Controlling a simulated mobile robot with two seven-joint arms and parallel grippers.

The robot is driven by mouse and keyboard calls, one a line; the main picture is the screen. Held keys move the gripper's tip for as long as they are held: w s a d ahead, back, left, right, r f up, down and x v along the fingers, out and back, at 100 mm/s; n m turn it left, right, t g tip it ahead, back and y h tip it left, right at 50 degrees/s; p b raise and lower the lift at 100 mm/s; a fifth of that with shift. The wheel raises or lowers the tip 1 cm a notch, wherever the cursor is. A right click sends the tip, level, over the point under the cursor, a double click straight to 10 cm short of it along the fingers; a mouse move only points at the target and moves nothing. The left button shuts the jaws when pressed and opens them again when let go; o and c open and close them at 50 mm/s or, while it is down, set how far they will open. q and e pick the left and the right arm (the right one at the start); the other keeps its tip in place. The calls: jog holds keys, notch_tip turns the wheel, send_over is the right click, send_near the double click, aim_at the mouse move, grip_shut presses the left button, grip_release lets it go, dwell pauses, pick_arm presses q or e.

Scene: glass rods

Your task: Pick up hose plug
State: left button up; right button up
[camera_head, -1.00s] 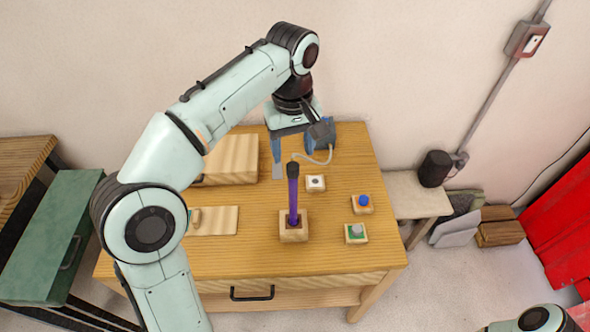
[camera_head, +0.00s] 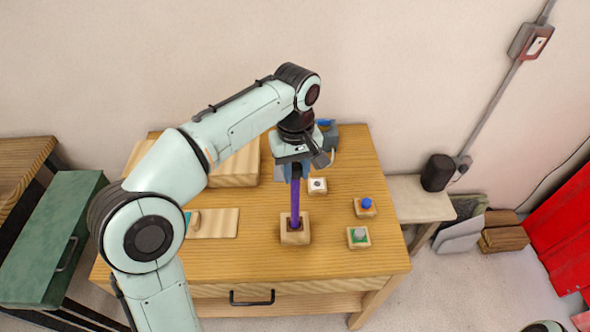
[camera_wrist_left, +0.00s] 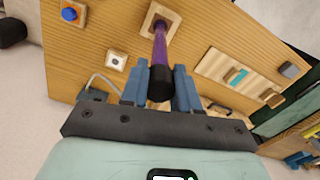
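A purple rod (camera_head: 296,208) stands upright in a square wooden holder (camera_head: 295,235) on the table. Its black upper end (camera_wrist_left: 160,86) shows in the wrist view; I cannot tell whether this is the hose plug. A thin pale hose (camera_wrist_left: 97,79) curves from the grey-blue device (camera_head: 330,137) towards it, and its end is hidden behind a finger. My left gripper (camera_wrist_left: 159,70) is open, with its blue fingers on either side of the black end and a small gap visible. In the head view the left gripper (camera_head: 294,172) hides the rod's top.
A white-topped block (camera_head: 317,185), a blue-knobbed block (camera_head: 365,207) and a green-topped block (camera_head: 358,237) sit right of the holder. A wooden board (camera_head: 215,223) lies to the left, and a wooden box (camera_head: 236,166) stands at the back left. The table front is clear.

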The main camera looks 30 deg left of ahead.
aim_at(295, 167)
pick_arm(q)
jog(key=shift+s, duration=0.1)
grip_shut()
jog(key=r+p, duration=0.2)
jog(key=r, duration=0.7)
jog(key=shift+w+r+p, duration=0.2)
jog(key=shift+p, duration=0.15)
jog(key=shift+r, duration=0.25)
jog(key=shift+s+r, duration=0.1)
pick_arm(e)
jog(key=w+r, duration=0.3)
jog(key=w, duration=0.1)
jog(key=shift+r, duration=0.4)
